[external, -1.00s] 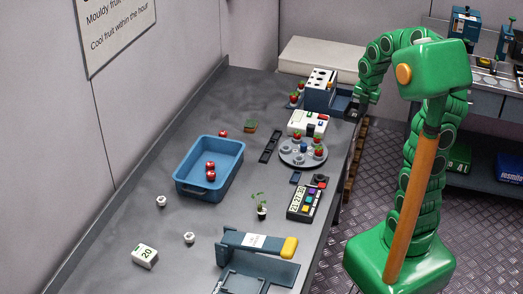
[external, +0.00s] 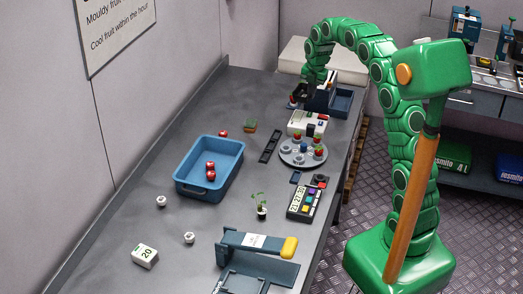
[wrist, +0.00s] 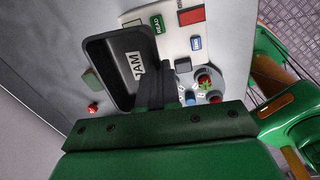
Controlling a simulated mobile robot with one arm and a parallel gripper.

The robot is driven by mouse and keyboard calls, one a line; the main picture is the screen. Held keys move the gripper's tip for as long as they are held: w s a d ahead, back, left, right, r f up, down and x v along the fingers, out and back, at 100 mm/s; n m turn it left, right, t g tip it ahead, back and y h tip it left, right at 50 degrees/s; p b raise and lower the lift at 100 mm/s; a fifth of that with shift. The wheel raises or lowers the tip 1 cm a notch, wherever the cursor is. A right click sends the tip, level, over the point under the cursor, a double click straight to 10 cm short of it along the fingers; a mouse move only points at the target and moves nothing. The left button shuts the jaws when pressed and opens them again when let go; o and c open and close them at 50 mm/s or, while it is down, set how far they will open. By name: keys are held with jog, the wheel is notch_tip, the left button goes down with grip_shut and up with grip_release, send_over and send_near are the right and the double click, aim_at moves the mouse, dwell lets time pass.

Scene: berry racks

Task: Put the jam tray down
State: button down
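The jam tray (wrist: 98,72) is a dark, shallow tray with a white JAM label, large and close in the wrist view. My gripper (wrist: 155,88) is shut on its right-hand wall; the grip itself is partly hidden by the dark fingers. In the external view my gripper (external: 308,88) is at the far end of the bench, beside the left side of the blue-grey block. The tray is small and dark there. I cannot tell whether its base touches the bench.
A blue open bin (external: 342,103) stands right of the block. A white device (external: 305,122) and a round plate with berries (external: 302,154) are nearer. A blue crate (external: 190,187) holds red berries. Bare bench lies left of the block.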

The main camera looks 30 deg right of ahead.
jog(key=w+a+f+n, duration=0.1)
jog(key=w+a, duration=0.3)
jog(key=a, duration=0.4)
send_over(268, 113)
jog(key=shift+s+f, duration=0.15)
jog(key=shift+f, duration=2.25)
jog(key=shift+s+f, duration=0.15)
jog(key=shift+f, duration=2.25)
jog(key=shift+w+f, duration=0.3)
jog(key=shift+f, duration=1.5)
jog(key=c, duration=1.8)
grip_release()
jog(key=shift+f, duration=0.15)
jog(key=o, duration=0.4)
jog(key=shift+o, duration=0.2)
